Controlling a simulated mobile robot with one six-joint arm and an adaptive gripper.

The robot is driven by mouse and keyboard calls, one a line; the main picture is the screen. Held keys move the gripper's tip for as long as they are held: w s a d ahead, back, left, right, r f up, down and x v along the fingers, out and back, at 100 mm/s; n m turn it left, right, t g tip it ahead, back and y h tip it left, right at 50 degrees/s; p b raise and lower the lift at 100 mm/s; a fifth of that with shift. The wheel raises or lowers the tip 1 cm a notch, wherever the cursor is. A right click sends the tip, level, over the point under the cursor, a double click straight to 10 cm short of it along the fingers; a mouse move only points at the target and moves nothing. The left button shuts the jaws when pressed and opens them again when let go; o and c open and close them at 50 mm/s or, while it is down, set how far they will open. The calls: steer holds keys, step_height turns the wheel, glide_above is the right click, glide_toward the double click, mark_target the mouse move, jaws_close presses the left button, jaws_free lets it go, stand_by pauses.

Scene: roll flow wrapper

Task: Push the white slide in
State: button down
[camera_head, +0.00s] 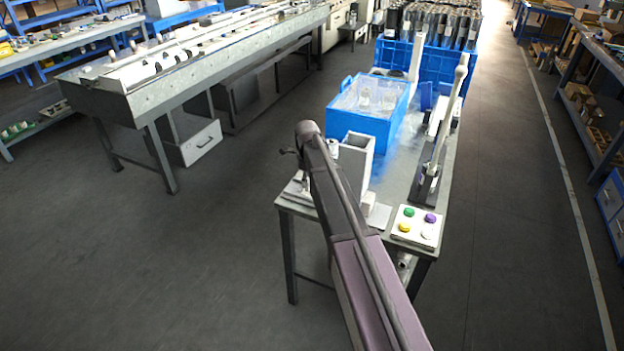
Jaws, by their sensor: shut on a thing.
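My arm reaches from the bottom of the head view to the near left corner of the workbench and bends down there. My gripper (305,184) is small and mostly hidden behind my own arm. It is low over the bench edge and shut on what appears to be the white slide (295,190), a pale flat piece at the left edge of the bench top. My arm covers the slide's right part, so how far in it sits cannot be told. An upright white hollow housing (358,157) stands just right of my arm.
A button plate (416,227) is at the bench's near right corner. Behind it stands a lever press (430,170). A blue bin (368,112) with clear contents and a blue crate (425,65) of dark cylinders stand farther back. Floor left of the bench is clear.

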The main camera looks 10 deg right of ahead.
steer(key=shift+s+d, duration=1)
steer(key=shift+d, duration=0.1)
steer(key=shift+c, duration=1.4)
jaws_free()
steer(key=shift+w, duration=0.1)
